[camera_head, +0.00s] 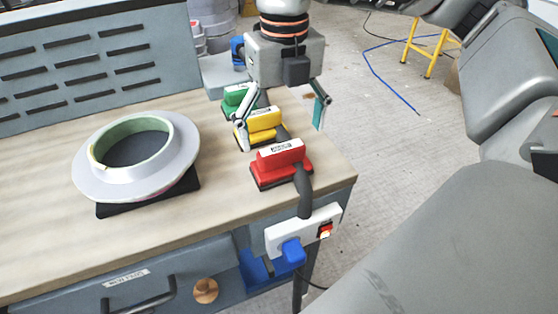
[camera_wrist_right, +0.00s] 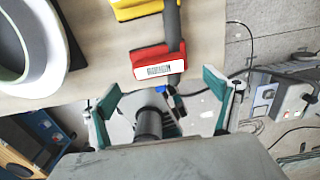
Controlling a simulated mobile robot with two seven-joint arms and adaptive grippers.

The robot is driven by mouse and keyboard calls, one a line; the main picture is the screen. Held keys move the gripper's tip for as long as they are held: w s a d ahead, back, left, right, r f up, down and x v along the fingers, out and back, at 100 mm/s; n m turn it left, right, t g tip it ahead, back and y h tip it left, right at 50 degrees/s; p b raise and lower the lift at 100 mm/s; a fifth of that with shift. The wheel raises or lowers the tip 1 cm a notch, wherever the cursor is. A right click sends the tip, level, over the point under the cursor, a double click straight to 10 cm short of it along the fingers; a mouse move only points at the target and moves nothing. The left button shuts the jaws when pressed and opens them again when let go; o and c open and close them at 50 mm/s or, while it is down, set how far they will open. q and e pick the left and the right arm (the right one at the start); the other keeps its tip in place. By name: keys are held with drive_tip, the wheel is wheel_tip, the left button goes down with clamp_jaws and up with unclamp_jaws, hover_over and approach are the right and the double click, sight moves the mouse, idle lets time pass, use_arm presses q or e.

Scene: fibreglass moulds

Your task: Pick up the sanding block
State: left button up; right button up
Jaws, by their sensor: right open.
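Three sanding blocks stand in a row near the right edge of the workbench: a red one (camera_head: 281,160) in front, a yellow one (camera_head: 264,122) behind it and a green one (camera_head: 238,97) farthest back. Each has a pale label. Dark grey tubes show at their right side. My right gripper (camera_head: 280,138) is open and empty, its fingers apart, overlapping the yellow block in the head view. In the right wrist view, its fingers (camera_wrist_right: 161,88) spread on either side below the red block (camera_wrist_right: 155,54), with part of the yellow block (camera_wrist_right: 138,8) above. My left gripper is not in view.
A ring-shaped mould (camera_head: 180,165) lies on a dark pad on the workbench (camera_head: 225,195). A white power strip (camera_head: 300,230) with a blue plug is at the bench's front right corner. Drawers are below. Floor with cables and a yellow stool (camera_head: 432,48) lies right.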

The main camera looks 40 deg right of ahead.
sight(282, 147)
drive_tip(key=f, duration=0.3)
drive_tip(key=f+b, duration=0.1)
drive_tip(key=f, duration=0.1)
drive_tip(key=shift+w+f, duration=0.3)
drive_tip(key=shift+w, duration=0.05)
drive_tip(key=shift+r, duration=0.1)
drive_tip(key=c, duration=1.3)
